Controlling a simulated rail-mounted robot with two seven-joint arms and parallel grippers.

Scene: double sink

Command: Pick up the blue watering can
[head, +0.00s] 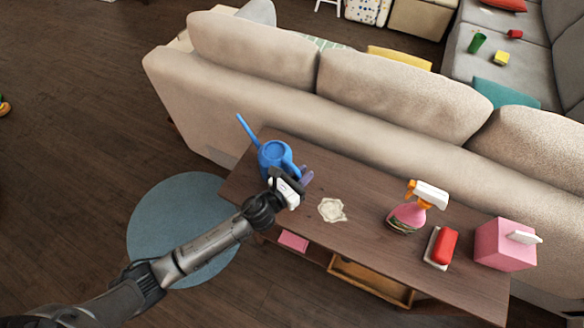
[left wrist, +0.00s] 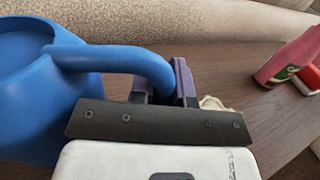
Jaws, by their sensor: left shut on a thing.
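The blue watering can (head: 275,154) stands at the left end of the wooden console table, its long spout pointing up and left. Its curved handle (left wrist: 125,60) runs between the purple fingers of my left gripper (left wrist: 166,80) in the left wrist view. In the head view my left gripper (head: 303,176) is at the can's right side, shut on the handle. I cannot tell whether the can's base touches the table. My right gripper is not in view.
On the wooden table (head: 365,190) are a cream crumpled item (head: 332,210), a pink spray bottle (head: 408,215), a red-and-white brush-like item (head: 441,247) and a pink tissue box (head: 503,244). A beige sofa (head: 300,100) stands right behind. A round blue rug (head: 165,220) lies left.

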